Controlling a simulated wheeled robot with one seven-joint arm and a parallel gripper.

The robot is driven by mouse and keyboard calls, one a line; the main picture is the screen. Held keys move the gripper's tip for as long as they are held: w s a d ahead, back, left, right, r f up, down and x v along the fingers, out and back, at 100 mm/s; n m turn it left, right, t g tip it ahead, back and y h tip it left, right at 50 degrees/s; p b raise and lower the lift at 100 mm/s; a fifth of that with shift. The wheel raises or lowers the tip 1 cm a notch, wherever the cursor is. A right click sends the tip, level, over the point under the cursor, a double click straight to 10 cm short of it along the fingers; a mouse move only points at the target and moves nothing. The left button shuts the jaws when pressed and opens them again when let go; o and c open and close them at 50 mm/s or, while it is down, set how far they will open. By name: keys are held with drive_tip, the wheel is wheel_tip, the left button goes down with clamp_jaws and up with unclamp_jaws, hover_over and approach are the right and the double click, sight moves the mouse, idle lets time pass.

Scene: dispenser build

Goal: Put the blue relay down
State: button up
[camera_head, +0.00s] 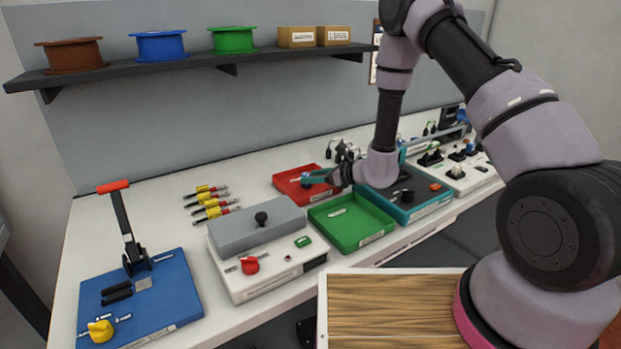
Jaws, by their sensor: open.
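My gripper (311,180) reaches left from the wrist, low over the red tray (289,175) in the middle of the bench. Its jaws are open. A small dark blue piece appears by the fingertips at the red tray, but it is too small and too covered by the fingers to name surely as the blue relay. Another small blue part (468,147) shows at the far right among black parts on a white board. I cannot tell from this view whether either is the relay.
A white box with a grey lid (256,227), yellow-handled tools (210,203) and a blue board with a lever (165,305) lie left. Free white bench shows behind the trays.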

drive_tip(key=v, duration=1)
drive_tip(key=shift+s+d+r, duration=0.1)
drive_tip(key=shift+d+r, duration=0.05)
drive_tip(key=s+r+n+g, duration=0.2)
drive_tip(key=s+r+n, duration=0.2)
drive_tip(key=r, duration=0.3)
drive_tip(key=s+r+n+g+y, duration=0.1)
drive_tip(key=s+r+n+g, duration=0.2)
drive_tip(key=r, duration=0.5)
drive_tip(key=s+r+n+g, duration=0.1)
drive_tip(key=s+r+n, duration=0.35)
drive_tip(key=r, duration=0.25)
drive_tip(key=s+d+r+n+t+h, duration=0.2)
drive_tip(key=s+d+r+n+h, duration=0.2)
drive_tip(key=d, duration=0.5)
drive_tip(key=s+d+r+n+t+h, duration=0.3)
drive_tip(key=s+d+r+n+h, duration=0.2)
drive_tip(key=d+r, duration=0.4)
drive_tip(key=s+h, duration=0.1)
drive_tip(key=s, duration=0.1)
drive_tip(key=shift+s+d+r+t, duration=0.15)
drive_tip(key=shift+s+r+t, duration=0.05)
drive_tip(key=shift+s+t, duration=0.1)
